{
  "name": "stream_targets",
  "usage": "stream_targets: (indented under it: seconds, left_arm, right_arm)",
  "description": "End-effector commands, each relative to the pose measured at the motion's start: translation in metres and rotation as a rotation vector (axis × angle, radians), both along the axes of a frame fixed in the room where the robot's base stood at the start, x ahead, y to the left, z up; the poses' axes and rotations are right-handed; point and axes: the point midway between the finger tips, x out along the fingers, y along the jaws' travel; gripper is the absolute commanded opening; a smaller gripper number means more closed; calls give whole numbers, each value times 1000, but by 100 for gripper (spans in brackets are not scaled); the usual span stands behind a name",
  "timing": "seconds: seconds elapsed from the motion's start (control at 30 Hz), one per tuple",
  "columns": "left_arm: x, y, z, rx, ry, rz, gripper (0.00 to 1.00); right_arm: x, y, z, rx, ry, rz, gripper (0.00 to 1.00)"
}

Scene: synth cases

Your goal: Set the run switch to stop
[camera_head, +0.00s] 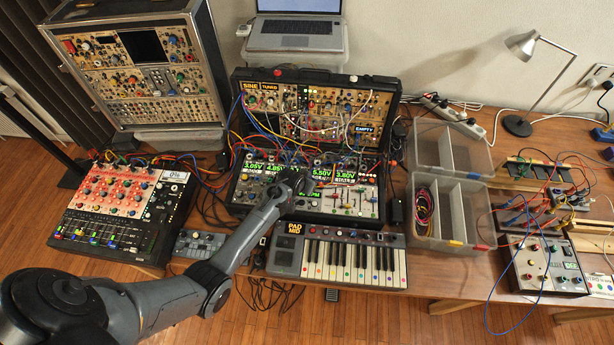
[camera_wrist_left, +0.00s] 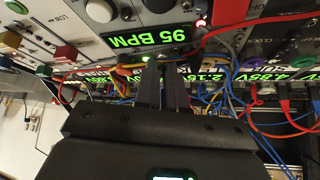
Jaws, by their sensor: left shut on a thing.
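My left gripper (camera_head: 302,182) reaches over the synth case (camera_head: 236,200) at its lower panel, where the arm hides part of the panel. In the left wrist view the fingers (camera_wrist_left: 163,72) are close together, shut on a small part just under the "95 BPM" display (camera_wrist_left: 145,38). I take this part to be the run switch; the fingertips hide it, so its setting cannot be read. My right gripper is not in view.
Patch cables (camera_wrist_left: 275,125) hang close around the fingers. A keyboard (camera_head: 350,262) lies in front of the case, a mixer (camera_head: 115,210) to the left, clear bins (camera_head: 450,190) to the right. A laptop (camera_head: 298,28) stands behind.

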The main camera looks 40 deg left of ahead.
Motion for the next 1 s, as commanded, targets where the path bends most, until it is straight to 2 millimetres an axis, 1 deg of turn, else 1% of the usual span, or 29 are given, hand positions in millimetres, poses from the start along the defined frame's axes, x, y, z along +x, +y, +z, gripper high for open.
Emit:
stream_targets:
  seconds: [0.2,0.4,0.97,1.0]
  left_arm:
    - [-4,-3,-2,73,-111,-1,0]
    - [-6,-4,-3,110,-170,0,0]
    - [-6,-4,-4,125,-195,1,0]
    - [-6,-4,-4,125,-195,1,16]
  right_arm:
    - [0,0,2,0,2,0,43]
    - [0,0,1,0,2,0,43]
    - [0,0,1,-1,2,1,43]
    - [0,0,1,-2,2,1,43]
